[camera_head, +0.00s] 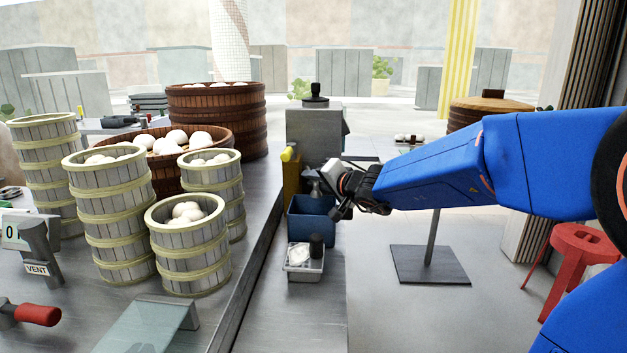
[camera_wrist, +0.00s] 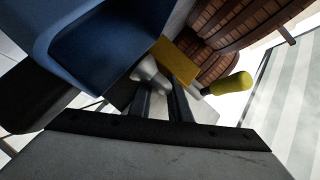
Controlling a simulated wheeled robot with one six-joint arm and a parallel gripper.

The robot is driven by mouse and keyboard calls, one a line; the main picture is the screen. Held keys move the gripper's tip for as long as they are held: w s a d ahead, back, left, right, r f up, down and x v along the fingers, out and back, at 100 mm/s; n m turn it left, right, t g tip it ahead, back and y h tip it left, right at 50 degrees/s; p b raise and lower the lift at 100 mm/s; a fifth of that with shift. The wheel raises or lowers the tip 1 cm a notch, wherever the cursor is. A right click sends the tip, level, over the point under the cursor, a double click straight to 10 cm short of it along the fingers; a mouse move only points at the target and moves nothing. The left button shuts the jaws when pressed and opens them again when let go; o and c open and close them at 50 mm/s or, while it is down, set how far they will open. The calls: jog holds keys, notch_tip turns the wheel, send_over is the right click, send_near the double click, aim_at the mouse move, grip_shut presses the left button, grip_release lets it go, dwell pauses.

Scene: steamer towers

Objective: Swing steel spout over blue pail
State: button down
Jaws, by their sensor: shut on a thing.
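The blue pail (camera_head: 311,226) stands beside the steel counter in the head view, below my gripper. It fills the upper left of the wrist view (camera_wrist: 105,45). The steel spout (camera_head: 316,187) shows as a small grey piece at the pail's back rim, partly hidden by my gripper (camera_head: 341,196). In the wrist view the spout's rounded steel end (camera_wrist: 150,74) lies close to the pail's side. My gripper's two dark fingers (camera_wrist: 162,100) reach to the spout and are shut on it. The exact contact is dark, and I cannot tell whether the spout's mouth is over the pail.
A yellow block (camera_head: 291,180) and a yellow-ended handle (camera_wrist: 232,84) are close to the spout. Steamer towers (camera_head: 190,250) crowd the counter at left. A red stool (camera_head: 578,255) stands at right.

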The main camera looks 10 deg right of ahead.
dwell(0.5)
jog(key=c, duration=1.6)
grip_release()
jog(key=shift+c, duration=0.2)
jog(key=v, duration=1.7)
jog(key=shift+s, duration=0.2)
jog(key=shift+c, duration=0.6)
